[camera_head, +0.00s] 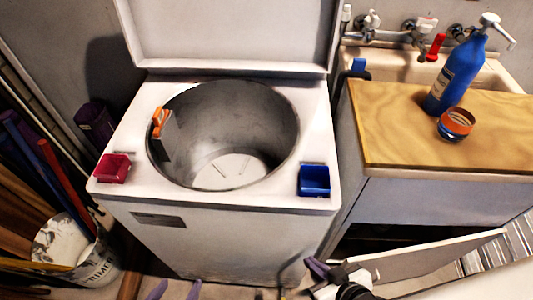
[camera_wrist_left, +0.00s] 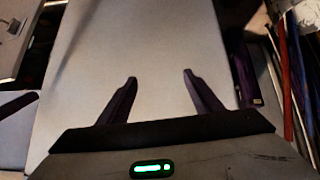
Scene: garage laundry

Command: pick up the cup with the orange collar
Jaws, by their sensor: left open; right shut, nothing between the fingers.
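The cup with the orange collar (camera_head: 455,125) stands on the wooden worktop at the right, just in front of a blue pump bottle (camera_head: 457,78). Its lower part looks dark blue. My left gripper (camera_head: 175,289) is at the bottom edge of the head view, in front of the washer and far from the cup. It is open and empty, and its two dark purple fingers show apart in the left wrist view (camera_wrist_left: 159,77). My right gripper (camera_head: 314,264) is low in front of the washer's right corner, below and left of the cup. It is shut and empty.
The top-loading washer (camera_head: 220,208) has its lid up and an orange-and-grey item at its drum rim. A red box (camera_head: 113,168) and a blue box (camera_head: 314,181) sit on its front corners. A cabinet door (camera_head: 440,255) hangs open below the worktop (camera_head: 400,130). A paint bucket (camera_head: 75,252) stands left.

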